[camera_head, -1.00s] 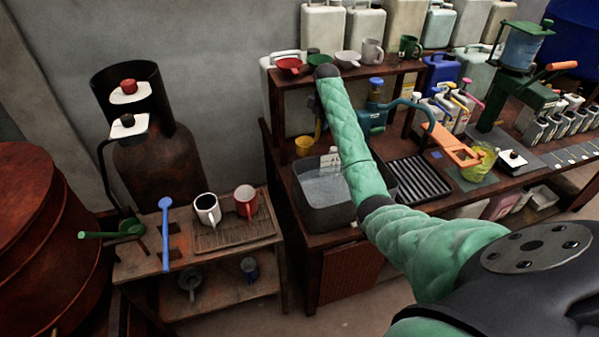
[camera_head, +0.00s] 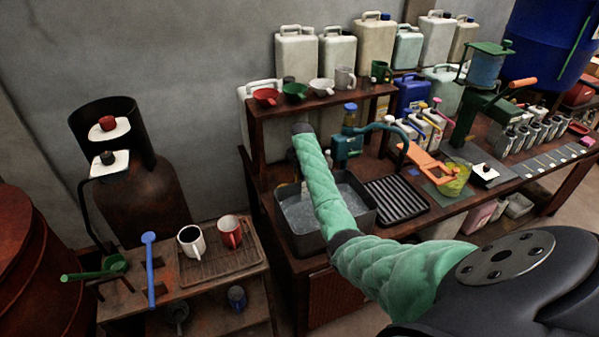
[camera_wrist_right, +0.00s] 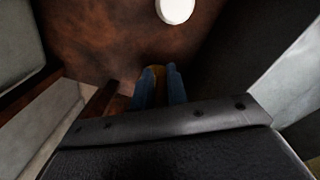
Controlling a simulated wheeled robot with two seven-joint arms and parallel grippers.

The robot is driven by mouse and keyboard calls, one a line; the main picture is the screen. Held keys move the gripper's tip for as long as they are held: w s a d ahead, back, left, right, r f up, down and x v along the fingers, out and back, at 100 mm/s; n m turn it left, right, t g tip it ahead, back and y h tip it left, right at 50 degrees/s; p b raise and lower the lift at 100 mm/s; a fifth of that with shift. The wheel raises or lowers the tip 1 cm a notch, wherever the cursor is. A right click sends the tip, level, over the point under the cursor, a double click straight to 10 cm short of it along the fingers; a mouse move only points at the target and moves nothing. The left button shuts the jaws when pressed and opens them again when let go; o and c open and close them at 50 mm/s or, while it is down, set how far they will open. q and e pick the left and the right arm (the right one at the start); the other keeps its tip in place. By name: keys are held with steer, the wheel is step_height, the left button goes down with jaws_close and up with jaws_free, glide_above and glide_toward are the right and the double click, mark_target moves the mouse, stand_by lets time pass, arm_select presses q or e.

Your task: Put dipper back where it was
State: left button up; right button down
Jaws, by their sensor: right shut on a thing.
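My right arm reaches in from the right in the head view, its forearm end over the grey basin. My right gripper is hidden there behind the forearm. In the right wrist view, the right gripper (camera_wrist_right: 155,86) shows two blue fingers shut on a narrow amber-brown thing, which I take to be the dipper's handle (camera_wrist_right: 155,72). The rest of the dipper is hidden. A blue long-handled tool (camera_head: 150,268) and a green one (camera_head: 92,272) rest on the low cart at the left. My left gripper is out of view.
The grey basin (camera_head: 365,213) sits at the bench's left end. Behind it a shelf (camera_head: 330,101) holds several cups. The cart carries two mugs on a tray (camera_head: 205,270). A rusty cylinder (camera_head: 150,195) stands behind.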

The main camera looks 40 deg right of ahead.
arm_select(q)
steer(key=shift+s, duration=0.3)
arm_select(e)
steer(key=shift+f, duration=0.4)
steer(key=c, duration=1.4)
jaws_free()
